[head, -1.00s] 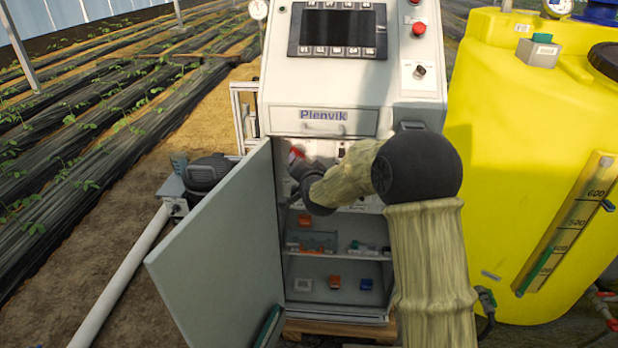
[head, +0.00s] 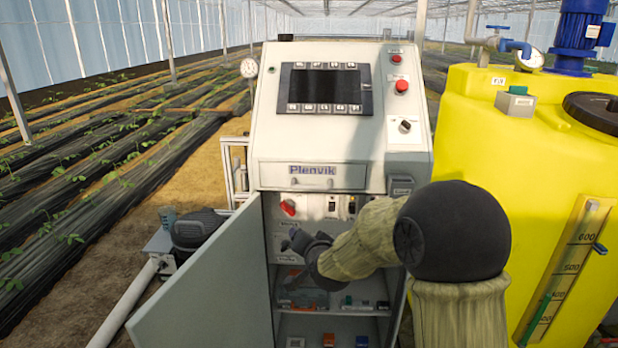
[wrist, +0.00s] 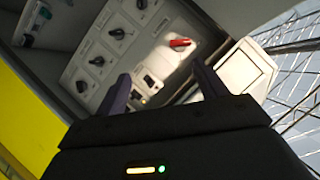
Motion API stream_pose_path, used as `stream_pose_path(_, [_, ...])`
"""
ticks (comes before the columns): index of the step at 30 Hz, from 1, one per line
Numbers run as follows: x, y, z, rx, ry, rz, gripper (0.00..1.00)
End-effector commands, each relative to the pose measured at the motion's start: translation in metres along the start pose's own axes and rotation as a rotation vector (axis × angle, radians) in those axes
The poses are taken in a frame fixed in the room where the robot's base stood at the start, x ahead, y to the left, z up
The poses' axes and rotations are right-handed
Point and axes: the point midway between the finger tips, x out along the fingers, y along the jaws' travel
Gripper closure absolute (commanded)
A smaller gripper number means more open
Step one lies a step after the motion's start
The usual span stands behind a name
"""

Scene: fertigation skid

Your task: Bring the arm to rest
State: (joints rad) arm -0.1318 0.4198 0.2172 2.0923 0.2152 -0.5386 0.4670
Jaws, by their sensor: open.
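My gripper (head: 297,243) is in front of the open lower compartment of the grey Plenvik cabinet (head: 272,130). In the wrist view my gripper (wrist: 160,88) shows two separated fingers with nothing between them. Beyond the fingers is a panel with several black rotary knobs (wrist: 117,34) and a red handle (wrist: 180,43). The red handle also shows in the head view (head: 288,207), above and left of the gripper, apart from it. My forearm and elbow hide the right part of the compartment.
The cabinet door (head: 205,285) stands open at the left of the compartment. A yellow tank (head: 490,150) stands close to the right of my elbow. Small parts lie on the shelves (head: 330,312). A pump (head: 198,228) and white pipe (head: 125,305) are at the left.

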Motion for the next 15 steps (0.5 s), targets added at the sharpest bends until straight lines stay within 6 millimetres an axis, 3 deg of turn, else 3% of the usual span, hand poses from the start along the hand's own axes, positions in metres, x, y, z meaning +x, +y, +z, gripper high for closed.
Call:
stream_pose_path(5, [-0.059,0.067,0.018,-0.185,-0.205,0.175,0.29])
stream_pose_path(9, [-0.118,0.120,0.040,-0.306,-0.396,0.302,0.29])
stream_pose_path(15, [-0.190,0.169,0.067,-0.399,-0.616,0.411,0.29])
